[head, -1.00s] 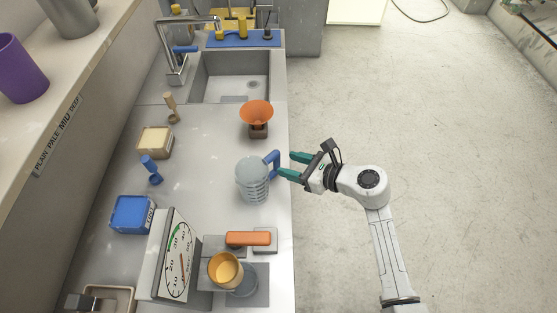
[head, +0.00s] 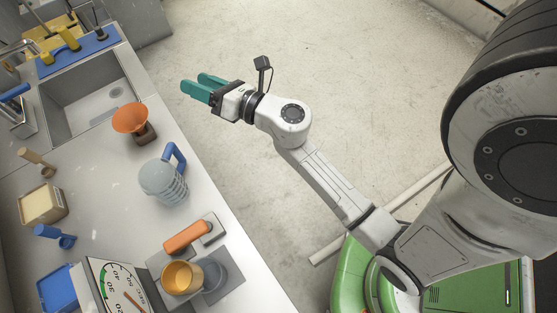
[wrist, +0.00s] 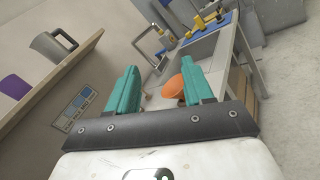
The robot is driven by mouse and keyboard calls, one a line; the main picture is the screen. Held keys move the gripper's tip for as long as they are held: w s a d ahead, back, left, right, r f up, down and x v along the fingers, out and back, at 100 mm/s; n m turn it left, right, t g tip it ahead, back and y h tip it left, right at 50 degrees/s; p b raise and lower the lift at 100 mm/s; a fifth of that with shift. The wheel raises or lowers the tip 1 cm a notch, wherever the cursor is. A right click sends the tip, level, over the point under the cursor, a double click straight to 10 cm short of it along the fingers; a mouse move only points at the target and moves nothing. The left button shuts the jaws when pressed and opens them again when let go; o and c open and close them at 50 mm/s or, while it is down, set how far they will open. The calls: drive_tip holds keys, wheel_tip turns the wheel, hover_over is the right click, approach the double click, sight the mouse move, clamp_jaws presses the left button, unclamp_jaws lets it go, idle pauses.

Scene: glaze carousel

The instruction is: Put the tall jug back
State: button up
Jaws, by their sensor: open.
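A pale grey ribbed jug (head: 160,183) with a blue handle (head: 176,158) stands upright on the counter (head: 125,205), near its right edge. My gripper (head: 195,82) is open and empty, off the counter's right edge and above and to the right of the jug in the head view. Its fingers are apart from the jug's handle. In the wrist view my gripper (wrist: 160,66) has nothing between its teal fingertips. That view also shows a grey jug (wrist: 52,45) with a handle on a shelf (wrist: 45,85) at the left.
An orange funnel (head: 130,117) on a brown base stands near the sink (head: 90,105). An orange block (head: 186,236), a yellow-orange cup (head: 181,277) and a dial (head: 118,287) are at the near end. The floor to the right is open.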

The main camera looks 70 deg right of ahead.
drive_tip(key=s+d+r+m+h, duration=0.2)
drive_tip(key=d+m+h, duration=0.35)
drive_tip(key=m, duration=0.35)
drive_tip(key=s+d+f+m+g+h, duration=0.2)
drive_tip(key=s+f+m+g, duration=0.55)
drive_tip(key=m, duration=0.65)
drive_tip(key=s+a+f+m+g+y, duration=0.3)
drive_tip(key=s+a+f+g+y, duration=0.1)
drive_tip(key=a, duration=0.4)
drive_tip(key=s+a+f+m+g+y, duration=0.3)
drive_tip(key=s+a+f+g+y, duration=0.2)
drive_tip(key=a+f, duration=0.3)
drive_tip(key=shift+s+a+f+g, duration=0.3)
drive_tip(key=shift+s+f+g, duration=0.35)
drive_tip(key=shift+s, duration=0.25)
drive_tip(key=shift+d+y, duration=0.1)
drive_tip(key=shift+y, duration=0.15)
drive_tip(key=shift+c, duration=0.8)
